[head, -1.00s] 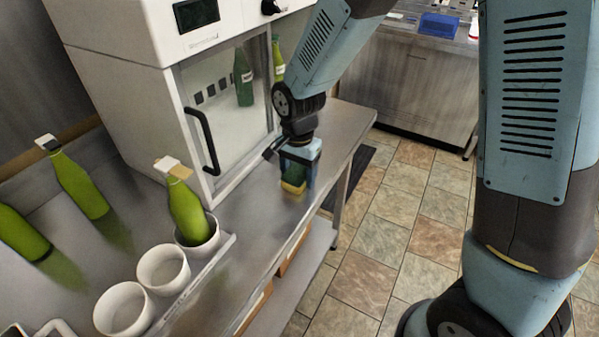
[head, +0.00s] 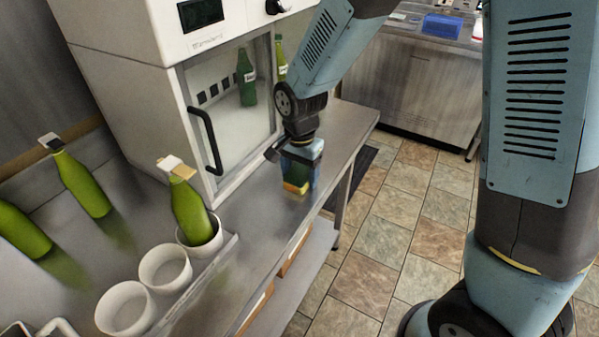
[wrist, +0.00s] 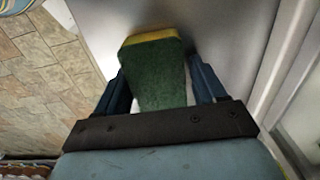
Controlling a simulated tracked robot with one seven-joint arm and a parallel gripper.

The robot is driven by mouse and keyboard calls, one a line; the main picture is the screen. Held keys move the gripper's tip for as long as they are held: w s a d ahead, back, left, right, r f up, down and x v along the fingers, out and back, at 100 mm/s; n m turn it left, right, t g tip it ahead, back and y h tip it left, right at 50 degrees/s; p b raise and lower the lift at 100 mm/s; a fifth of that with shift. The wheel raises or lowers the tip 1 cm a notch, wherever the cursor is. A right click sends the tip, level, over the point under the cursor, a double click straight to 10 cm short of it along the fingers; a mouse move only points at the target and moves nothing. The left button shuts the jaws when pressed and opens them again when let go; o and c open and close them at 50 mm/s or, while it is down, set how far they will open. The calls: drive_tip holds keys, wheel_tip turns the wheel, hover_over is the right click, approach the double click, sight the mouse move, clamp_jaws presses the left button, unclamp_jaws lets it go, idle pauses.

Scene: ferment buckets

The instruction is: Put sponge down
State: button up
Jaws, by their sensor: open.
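The sponge, green with a yellow side, is at the metal counter's surface (head: 262,205) in front of the cabinet. In the head view its yellow end (head: 296,188) shows below my gripper (head: 303,178). In the wrist view the sponge (wrist: 155,72) stands between the two blue fingers of my gripper (wrist: 165,80). The fingers are open, one on each side of it. Whether the sponge's lower end touches the counter is hard to tell, but it looks at or very near it.
A white cabinet with a glass door (head: 232,115) stands just behind. White cups (head: 166,268) stand in a rack at the left, one holding a green bottle (head: 190,210). More green bottles (head: 82,184) stand further left. The counter's right edge drops to a tiled floor (head: 390,230).

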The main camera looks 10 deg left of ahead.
sight(301, 172)
wheel_tip(301, 172, up, 12)
drive_tip(key=s+d+r+n+t, duration=0.1)
drive_tip(key=d+r, duration=0.4)
drive_tip(key=d, duration=0.4)
drive_tip(key=d+r+n+t, duration=0.1)
drive_tip(key=d+r, duration=0.4)
drive_tip(key=d, duration=0.4)
drive_tip(key=s+d+r+n+t, duration=0.1)
drive_tip(key=s+d+r, duration=0.1)
drive_tip(key=s+d, duration=0.3)
drive_tip(key=s+d+r+n+t, duration=0.1)
drive_tip(key=s+d+r+t, duration=0.1)
drive_tip(key=s+d, duration=0.3)
drive_tip(key=d, duration=0.3)
drive_tip(key=shift+r, duration=0.25)
